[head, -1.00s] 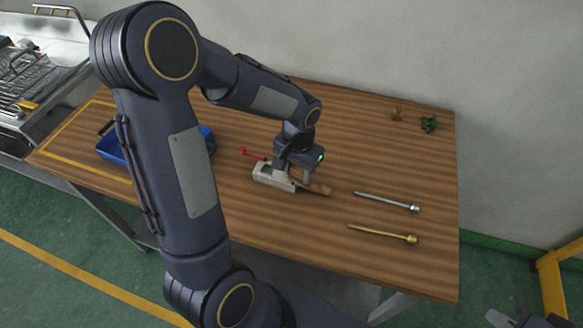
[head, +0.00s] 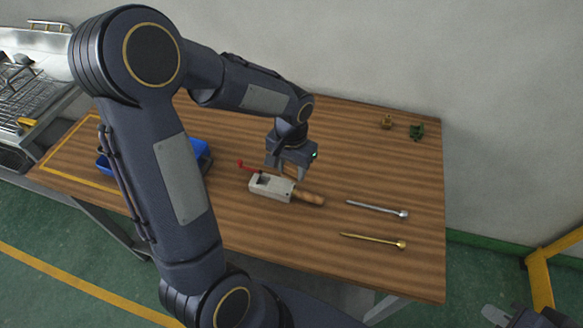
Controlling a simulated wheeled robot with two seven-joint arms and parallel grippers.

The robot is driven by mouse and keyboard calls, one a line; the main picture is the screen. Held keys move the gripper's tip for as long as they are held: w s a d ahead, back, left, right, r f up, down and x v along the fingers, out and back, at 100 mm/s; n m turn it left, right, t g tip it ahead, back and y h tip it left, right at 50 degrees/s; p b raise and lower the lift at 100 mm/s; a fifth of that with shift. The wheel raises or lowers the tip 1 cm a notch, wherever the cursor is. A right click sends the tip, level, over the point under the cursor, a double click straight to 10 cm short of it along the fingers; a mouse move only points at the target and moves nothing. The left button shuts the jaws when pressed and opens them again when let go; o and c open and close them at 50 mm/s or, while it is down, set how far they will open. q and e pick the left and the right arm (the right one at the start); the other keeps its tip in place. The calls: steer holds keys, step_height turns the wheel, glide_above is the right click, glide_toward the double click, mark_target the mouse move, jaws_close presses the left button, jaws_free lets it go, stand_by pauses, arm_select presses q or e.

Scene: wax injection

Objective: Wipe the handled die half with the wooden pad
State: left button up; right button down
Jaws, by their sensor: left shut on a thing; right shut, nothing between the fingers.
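The handled die half is a pale grey metal block (head: 270,187) with a brown wooden handle (head: 311,198) pointing right, lying on the table in the head view. My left gripper (head: 288,173) is just behind and above it, shut on a small brownish piece that looks like the wooden pad (head: 291,171). The piece is mostly hidden by the fingers. I cannot tell whether it touches the die half. My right gripper (head: 497,315) is at the bottom right edge, away from the table, shut and empty, and partly cut off.
A red-handled thing (head: 243,164) lies behind the die half. A silver rod (head: 375,208) and a brass rod (head: 370,241) lie to the right. A blue tray (head: 203,154) is partly hidden by my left arm. Small brown (head: 387,121) and green (head: 417,131) pieces stand at the back right.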

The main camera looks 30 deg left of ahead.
arm_select(q)
steer(key=shift+r+p, duration=1.2)
steer(key=shift+r, duration=0.35)
steer(key=shift+f, duration=0.15)
